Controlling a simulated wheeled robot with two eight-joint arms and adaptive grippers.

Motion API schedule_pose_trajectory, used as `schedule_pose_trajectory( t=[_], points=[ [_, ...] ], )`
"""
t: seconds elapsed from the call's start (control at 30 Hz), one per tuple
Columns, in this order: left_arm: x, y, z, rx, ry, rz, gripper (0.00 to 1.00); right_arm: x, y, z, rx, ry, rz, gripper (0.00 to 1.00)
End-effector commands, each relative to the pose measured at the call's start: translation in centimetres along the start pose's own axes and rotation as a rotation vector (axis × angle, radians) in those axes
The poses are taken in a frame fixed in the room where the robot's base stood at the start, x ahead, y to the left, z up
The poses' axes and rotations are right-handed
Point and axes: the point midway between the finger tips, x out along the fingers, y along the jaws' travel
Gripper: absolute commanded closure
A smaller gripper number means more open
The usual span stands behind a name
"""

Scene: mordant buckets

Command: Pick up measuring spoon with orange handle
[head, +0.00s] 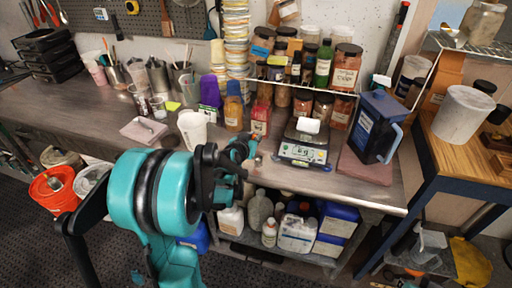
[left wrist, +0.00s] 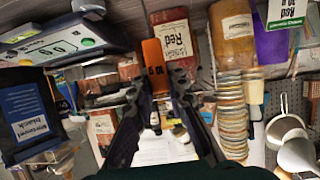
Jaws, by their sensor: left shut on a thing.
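The measuring spoon's orange handle (left wrist: 155,66) stands between my fingers in the left wrist view, with a dark marking on it. My left gripper (left wrist: 158,100) is shut on this handle. The spoon's bowl end cannot be made out clearly. In the head view my left gripper (head: 243,158) is over the front edge of the grey bench, left of the scale, and its arm hides most of the spoon. My right gripper is not in view.
A digital scale (head: 302,151) with a white cup (head: 308,125) stands right of my gripper. A dark blue jug (head: 374,127) is further right. Jars of powder (head: 346,67) crowd the back.

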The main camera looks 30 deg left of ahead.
Motion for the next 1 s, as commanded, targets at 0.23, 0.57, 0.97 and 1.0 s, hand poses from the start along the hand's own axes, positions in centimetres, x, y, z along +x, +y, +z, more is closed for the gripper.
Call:
schedule_pose_trajectory(
  t=[0.23, 0.57, 0.97, 1.0],
  points=[
    [-0.9, 0.0, -2.1, 0.000, 0.000, 0.000, 1.00, -1.0, 0.0, -0.7, 0.000, 0.000, 0.000, 1.00],
    [-4.7, 4.8, -6.1, 0.005, 0.001, 0.005, 1.00, -3.3, 0.0, -2.4, 0.000, 0.000, 0.000, 1.00],
    [-8.2, 10.4, -8.3, 0.002, 0.000, 0.002, 1.00, -4.8, 0.0, -3.5, 0.000, 0.000, 0.000, 1.00],
    [-8.3, 10.5, -8.3, 0.002, 0.000, 0.001, 1.00, -4.9, 0.0, -3.5, 0.000, 0.000, 0.000, 1.00]
  ],
)
